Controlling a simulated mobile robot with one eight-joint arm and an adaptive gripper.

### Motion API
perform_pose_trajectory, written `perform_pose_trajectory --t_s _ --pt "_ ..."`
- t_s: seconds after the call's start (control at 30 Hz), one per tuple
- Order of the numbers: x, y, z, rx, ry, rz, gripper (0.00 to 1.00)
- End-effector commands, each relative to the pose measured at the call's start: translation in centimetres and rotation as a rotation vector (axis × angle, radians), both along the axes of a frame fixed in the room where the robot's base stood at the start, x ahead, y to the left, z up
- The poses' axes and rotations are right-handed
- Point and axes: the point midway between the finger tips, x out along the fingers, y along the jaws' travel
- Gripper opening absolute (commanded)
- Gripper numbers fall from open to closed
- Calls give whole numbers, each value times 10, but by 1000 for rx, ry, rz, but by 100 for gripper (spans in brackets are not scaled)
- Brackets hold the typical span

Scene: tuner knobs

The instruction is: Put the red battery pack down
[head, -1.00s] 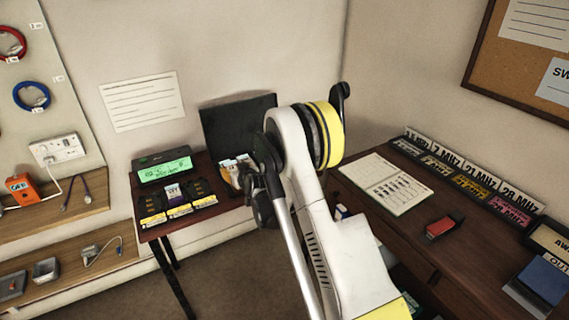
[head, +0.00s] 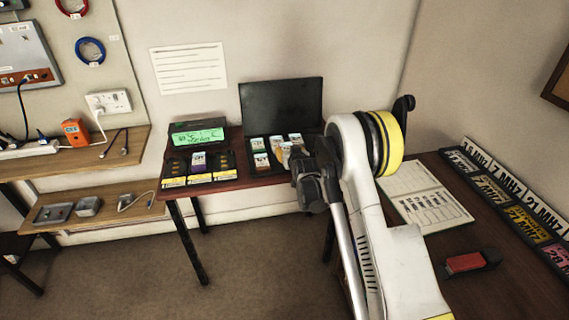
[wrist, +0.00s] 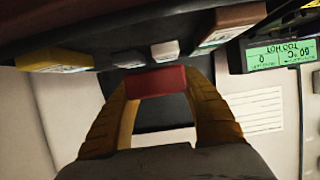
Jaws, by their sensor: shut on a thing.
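My gripper (wrist: 158,100) is shut on a red block, the red battery pack (wrist: 157,82), held between its yellow fingertips in the wrist view. In the head view my gripper (head: 312,178) is at the right front of the small dark table, by a tray (head: 250,172) of battery packs. The held pack is hidden there. The wrist view is upside down; the pack shows close to the tray's packs, and I cannot tell whether it touches anything.
A dark panel (head: 281,105) stands behind the tray. On the right desk are an open notebook (head: 425,200), a red block in a dark holder (head: 465,262) and frequency plates (head: 515,200).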

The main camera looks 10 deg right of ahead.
Motion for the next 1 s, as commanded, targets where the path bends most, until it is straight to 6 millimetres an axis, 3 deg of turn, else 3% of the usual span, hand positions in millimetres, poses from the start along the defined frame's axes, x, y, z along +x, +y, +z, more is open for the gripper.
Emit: perform_pose_trajectory --t_s 0.03,0.2,0.33,0.57,0.93,0.97,1.0 --pt "9 7 -10 0 -1 2 16" --pt "25 16 -19 -1 -1 0 16" --pt "27 17 -25 0 -1 0 16" --pt "27 17 -60 0 -1 0 16" --pt "27 17 -61 0 -1 0 16" --pt "27 17 -61 0 0 0 59" --pt "27 17 -61 0 0 0 59"
